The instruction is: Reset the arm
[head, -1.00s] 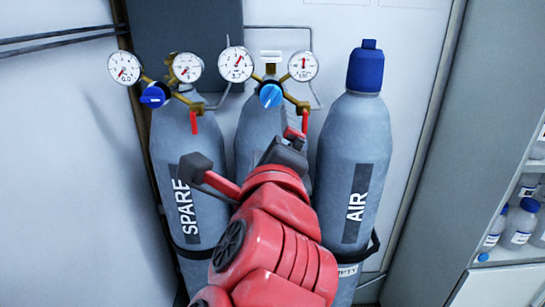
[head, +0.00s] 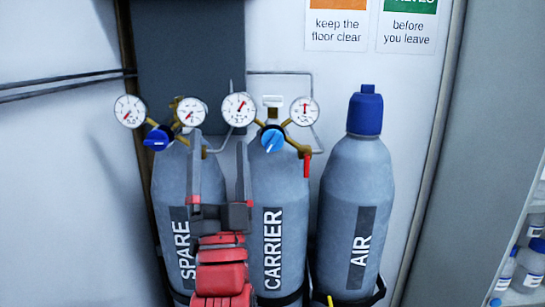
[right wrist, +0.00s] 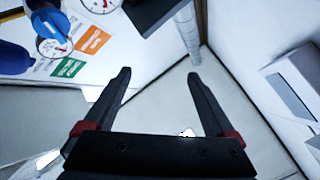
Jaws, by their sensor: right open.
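My right arm rises from the bottom of the head view in front of the SPARE and CARRIER cylinders. My right gripper (head: 218,142) is open and empty, its two dark fingers pointing up. One finger overlaps the SPARE cylinder (head: 168,205), the other the left edge of the CARRIER cylinder (head: 285,200). In the right wrist view the open gripper (right wrist: 158,75) has nothing between its fingers. My left gripper is not in view.
The AIR cylinder (head: 345,190) with a blue cap stands at the right. Gauges, a blue knob (head: 157,137), a light blue knob (head: 273,139) and a red lever (head: 307,165) sit on the regulators. A shelf with bottles (head: 527,265) is at far right.

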